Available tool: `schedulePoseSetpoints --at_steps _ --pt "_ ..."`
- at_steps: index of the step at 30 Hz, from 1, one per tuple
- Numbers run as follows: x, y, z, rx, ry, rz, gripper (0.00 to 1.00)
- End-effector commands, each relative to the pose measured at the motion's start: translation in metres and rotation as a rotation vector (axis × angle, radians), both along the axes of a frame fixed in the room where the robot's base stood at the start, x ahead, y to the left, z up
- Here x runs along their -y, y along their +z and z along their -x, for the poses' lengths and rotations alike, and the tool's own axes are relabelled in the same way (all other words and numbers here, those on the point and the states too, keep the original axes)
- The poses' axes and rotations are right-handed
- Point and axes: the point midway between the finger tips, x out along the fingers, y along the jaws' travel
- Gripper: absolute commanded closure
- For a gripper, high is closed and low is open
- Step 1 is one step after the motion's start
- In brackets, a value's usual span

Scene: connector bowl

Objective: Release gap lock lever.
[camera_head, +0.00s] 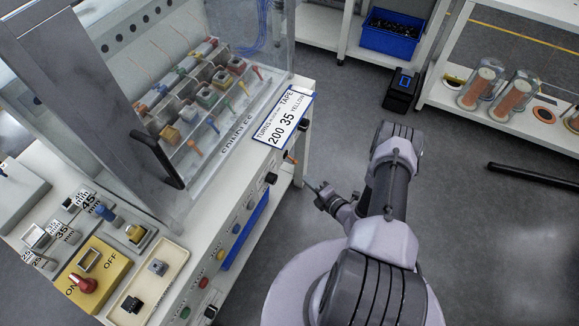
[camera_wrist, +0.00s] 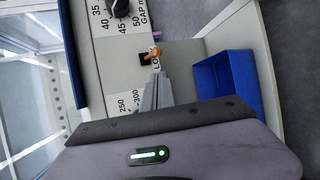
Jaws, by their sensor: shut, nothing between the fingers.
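The gap lock lever is a small orange lever (camera_wrist: 152,53) on the pale machine front in the wrist view, beside a black slot and a partly hidden label starting "LO". It also shows as a small orange lever (camera_head: 290,157) at the machine's right end in the head view. My gripper (camera_wrist: 157,78) is shut and empty, its fingertips just below the lever in the picture; I cannot tell whether they touch it. In the head view my gripper (camera_head: 311,184) is right of and slightly below the lever.
A black gap dial (camera_wrist: 119,8) with numbers around it lies above the lever. A blue bin (camera_wrist: 228,85) is to the right in the wrist view. The machine's clear guard with a black handle (camera_head: 158,160) stands at left. Floor right of the machine is open.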

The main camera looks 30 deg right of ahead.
Motion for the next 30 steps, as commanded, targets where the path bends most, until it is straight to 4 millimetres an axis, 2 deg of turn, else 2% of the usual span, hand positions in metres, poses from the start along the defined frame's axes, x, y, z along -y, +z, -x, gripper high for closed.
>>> schedulePoseSetpoints --at_steps 4,7,15,19,24,30 --pt "-0.001 -0.001 -0.003 0.000 0.003 0.001 1.00" --pt "-0.004 -0.006 -0.014 0.000 0.007 0.002 1.00" --pt "-0.013 -0.023 -0.065 0.002 0.007 0.004 1.00" --pt "-0.016 -0.028 -0.083 0.002 0.007 0.003 1.00" --pt "-0.018 -0.030 -0.094 0.001 0.006 0.002 1.00" --pt "-0.018 -0.029 -0.095 0.001 0.005 0.002 1.00"
